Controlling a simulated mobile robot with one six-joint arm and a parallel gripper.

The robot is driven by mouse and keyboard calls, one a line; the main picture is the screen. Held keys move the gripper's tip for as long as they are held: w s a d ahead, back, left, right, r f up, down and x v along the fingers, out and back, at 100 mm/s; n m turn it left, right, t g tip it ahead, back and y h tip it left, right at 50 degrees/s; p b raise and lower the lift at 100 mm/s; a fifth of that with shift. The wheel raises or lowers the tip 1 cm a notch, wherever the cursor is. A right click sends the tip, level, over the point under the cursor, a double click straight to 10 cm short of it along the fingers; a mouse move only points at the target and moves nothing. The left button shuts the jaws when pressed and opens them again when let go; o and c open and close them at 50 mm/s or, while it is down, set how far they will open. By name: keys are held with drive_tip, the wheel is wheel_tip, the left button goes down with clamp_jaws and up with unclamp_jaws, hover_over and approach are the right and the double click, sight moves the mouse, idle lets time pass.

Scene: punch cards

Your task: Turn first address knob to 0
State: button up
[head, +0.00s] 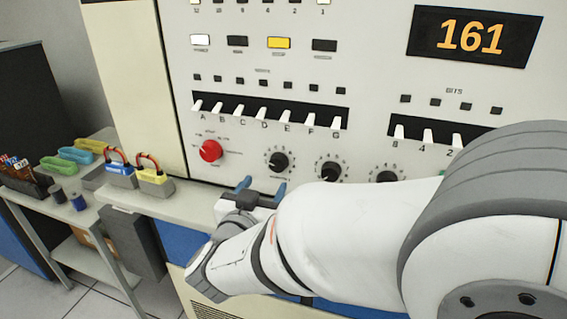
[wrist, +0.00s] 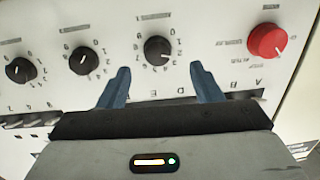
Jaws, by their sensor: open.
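The first address knob (head: 277,161) is black, with a ring of digits around it, just right of the red knob on the pale panel. It also shows in the wrist view (wrist: 157,49), where the panel appears upside down. Its exact setting is too small to read surely. My gripper (head: 262,188) has blue fingers and is open and empty, a little below the knob in the head view. In the wrist view the open fingers (wrist: 160,72) reach toward the panel, with the knob just beyond the gap between their tips. I see no contact.
The red knob (head: 210,151) is to the left. More black knobs (head: 328,170) stand to the right, partly behind my arm. White lever switches (head: 239,111) run above. An orange display (head: 473,37) reads 161. A side table (head: 170,203) holds coloured items at left.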

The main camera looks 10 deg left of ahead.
sight(276, 167)
drive_tip(key=shift+h, duration=0.3)
drive_tip(key=w, duration=0.4)
drive_tip(key=w+p, duration=0.1)
drive_tip(key=w, duration=0.2)
drive_tip(key=shift+d, duration=0.3)
drive_tip(key=c, duration=1)
